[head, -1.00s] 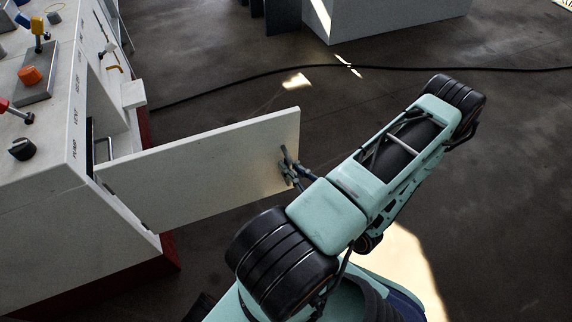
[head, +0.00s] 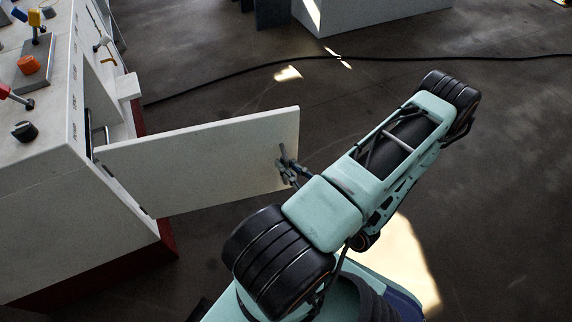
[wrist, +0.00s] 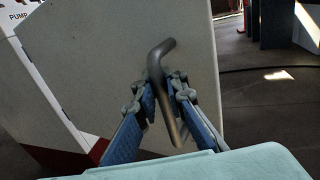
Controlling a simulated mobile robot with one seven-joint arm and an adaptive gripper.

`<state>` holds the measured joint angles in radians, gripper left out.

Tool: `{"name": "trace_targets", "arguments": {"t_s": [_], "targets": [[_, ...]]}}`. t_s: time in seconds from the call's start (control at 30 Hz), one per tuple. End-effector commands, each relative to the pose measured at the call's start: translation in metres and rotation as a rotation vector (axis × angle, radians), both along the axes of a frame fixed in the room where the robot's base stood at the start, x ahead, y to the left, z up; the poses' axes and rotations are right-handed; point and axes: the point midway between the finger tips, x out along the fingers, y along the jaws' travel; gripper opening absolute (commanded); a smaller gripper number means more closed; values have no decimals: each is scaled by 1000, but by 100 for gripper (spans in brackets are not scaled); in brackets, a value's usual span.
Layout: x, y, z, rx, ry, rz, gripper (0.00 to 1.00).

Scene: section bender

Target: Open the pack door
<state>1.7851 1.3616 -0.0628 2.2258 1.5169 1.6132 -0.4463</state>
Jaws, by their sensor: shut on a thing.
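The pack door (head: 205,165) is a pale flat panel hinged on the front of the white cabinet. It stands swung well out from the cabinet, with the opening showing behind it in the head view. The door also fills the middle of the wrist view (wrist: 125,60). A bent grey metal handle (wrist: 163,65) sticks out from the door. My gripper (wrist: 165,88) is shut on the handle, with its blue fingers on either side. In the head view my gripper (head: 287,165) shows at the door's free edge, partly hidden by my arm.
The white cabinet (head: 70,210) with a dark red base stands at left, with knobs and levers on top. A black cable (head: 400,59) crosses the floor behind the door. A grey block (head: 370,12) stands at the back. The floor at right is clear.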

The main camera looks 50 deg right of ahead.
Motion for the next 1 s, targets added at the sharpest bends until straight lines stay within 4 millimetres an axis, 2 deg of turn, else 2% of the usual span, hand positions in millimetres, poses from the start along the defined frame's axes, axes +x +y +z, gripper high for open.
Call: {"name": "trace_targets", "arguments": {"t_s": [0.33,0.37,0.53,0.83,1.0], "targets": [[0,0,0,1,1,1,0],[0,0,0,0,1,1,10],[0,0,0,0,0,0,27],[0,-1,1,-1,0,-2,27],[0,-1,14,-2,0,-1,27]]}}
